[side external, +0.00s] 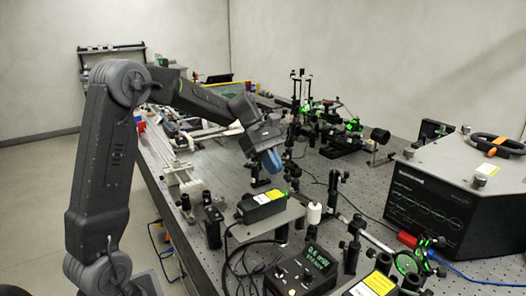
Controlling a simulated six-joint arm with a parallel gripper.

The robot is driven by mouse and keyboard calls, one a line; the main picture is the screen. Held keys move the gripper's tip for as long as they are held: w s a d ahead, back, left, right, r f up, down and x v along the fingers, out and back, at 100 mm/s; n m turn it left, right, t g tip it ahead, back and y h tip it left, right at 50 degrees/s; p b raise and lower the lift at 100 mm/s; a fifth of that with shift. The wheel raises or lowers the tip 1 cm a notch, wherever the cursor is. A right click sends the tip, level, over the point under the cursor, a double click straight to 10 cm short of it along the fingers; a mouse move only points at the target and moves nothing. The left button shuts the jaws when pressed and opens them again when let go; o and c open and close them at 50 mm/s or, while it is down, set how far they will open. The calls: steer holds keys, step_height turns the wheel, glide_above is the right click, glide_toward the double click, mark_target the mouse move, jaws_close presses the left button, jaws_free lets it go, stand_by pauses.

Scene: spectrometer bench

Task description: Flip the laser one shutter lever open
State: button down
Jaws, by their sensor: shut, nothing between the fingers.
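My gripper (273,161) has blue fingertips and points down, in the middle of the side external view. It is shut and empty, and it appears above and behind a black laser box with a yellow label (262,206). That box sits on a raised grey plate over the bench. A second black box with a yellow label (378,284) is at the bottom edge, partly cut off. I cannot tell which box is laser one. The shutter lever is too small to make out, so its position cannot be told. A small green glint shows near the first box's right end.
The perforated optical bench (225,172) is crowded with posts and mounts. A power meter (302,272) stands in front, with a black cable beside it. A white cylinder (314,213) stands right of the first box. A large black instrument (440,200) fills the right side.

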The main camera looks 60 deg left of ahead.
steer(key=shift+w+d, duration=0.15)
steer(key=shift+d, duration=0.85)
steer(key=shift+d, duration=0.1)
steer(key=shift+d+y, duration=0.1)
steer(key=shift+y, duration=0.6)
